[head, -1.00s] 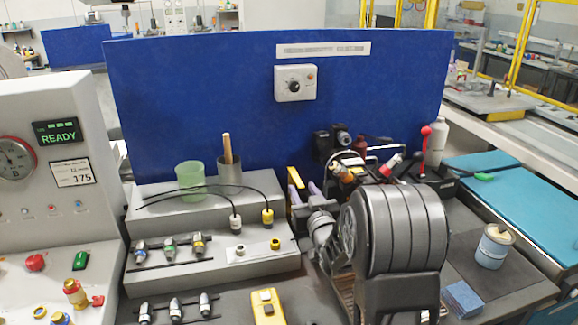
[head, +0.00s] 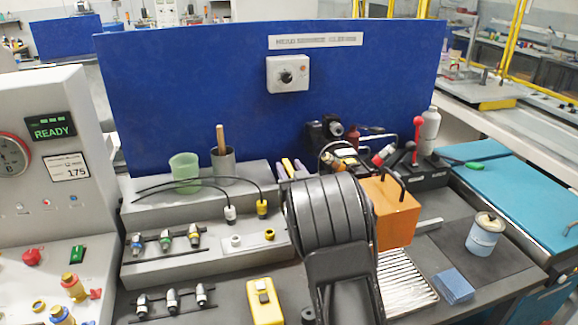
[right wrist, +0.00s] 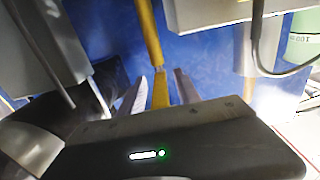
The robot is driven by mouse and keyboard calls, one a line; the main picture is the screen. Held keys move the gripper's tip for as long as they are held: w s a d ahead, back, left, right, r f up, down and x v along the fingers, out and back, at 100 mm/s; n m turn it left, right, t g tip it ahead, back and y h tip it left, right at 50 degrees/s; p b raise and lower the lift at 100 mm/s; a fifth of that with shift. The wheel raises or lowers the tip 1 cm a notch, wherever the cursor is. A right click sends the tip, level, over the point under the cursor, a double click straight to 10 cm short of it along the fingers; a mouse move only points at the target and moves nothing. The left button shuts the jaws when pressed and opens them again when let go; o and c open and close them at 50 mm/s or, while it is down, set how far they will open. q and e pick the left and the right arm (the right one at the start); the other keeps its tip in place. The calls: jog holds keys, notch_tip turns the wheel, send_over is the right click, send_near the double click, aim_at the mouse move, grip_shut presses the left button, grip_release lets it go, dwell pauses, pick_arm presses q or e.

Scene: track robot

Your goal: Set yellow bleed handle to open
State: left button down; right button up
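The yellow handle (right wrist: 148,35) is a long bar in the right wrist view, running down from the top centre. Its tapered lower end lies between the two fingers of my right gripper (right wrist: 159,78). Gaps show on both sides of it, so the gripper is open. In the head view a bit of yellow (head: 287,166) shows beside the purple-grey fingertips of the right gripper (head: 294,168), in front of the blue panel. My right arm hides most of that area, and the handle's mount is not visible. My left gripper is not in view.
A red-knobbed lever (head: 415,140) and a black camera-like object (head: 325,130) stand at the back right. An orange block (head: 393,212) is beside my right arm. A grey stepped stand (head: 205,263) with fittings is left. A blue-labelled can (head: 484,238) stands right.

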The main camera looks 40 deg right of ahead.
jog(key=shift+w+d, duration=0.1)
jog(key=shift+w, duration=0.25)
jog(key=shift+c, duration=0.6)
grip_shut()
dwell(0.6)
